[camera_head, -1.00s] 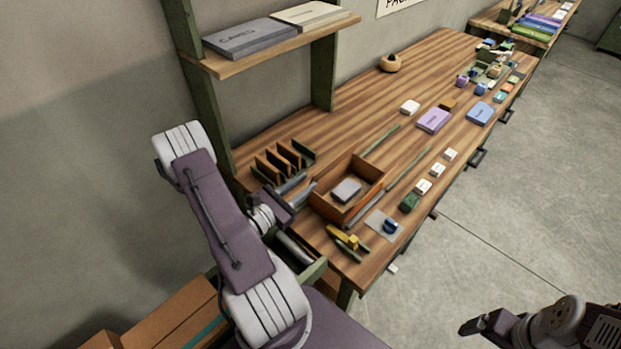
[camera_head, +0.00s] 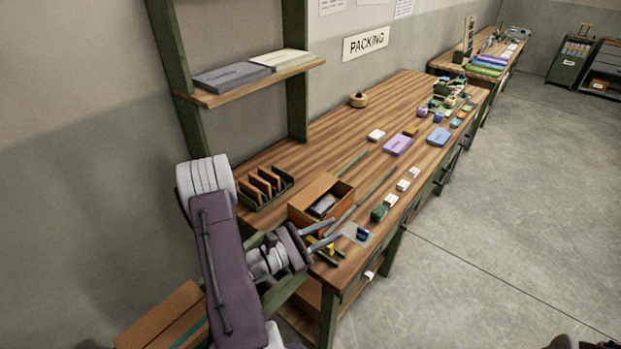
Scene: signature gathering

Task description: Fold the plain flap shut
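A small open brown box (camera_head: 296,214) stands near the front left of the workbench, with a dark grey item (camera_head: 323,204) inside. An orange-brown panel (camera_head: 316,187) stands up at its back left; I cannot tell whether it is the plain flap. My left gripper (camera_head: 335,229) is at the near side of the box, its two grey fingers apart with nothing visibly held between them. The fingers and wrist hide part of the box front. Only dark bits of my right arm (camera_head: 564,342) show at the bottom right edge; its fingers cannot be made out.
A grey pad with a blue item (camera_head: 362,234) and a yellow tool (camera_head: 330,249) lie at the near edge. Purple (camera_head: 398,145) and blue (camera_head: 438,137) boxes lie farther along. A shelf (camera_head: 250,84) hangs above.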

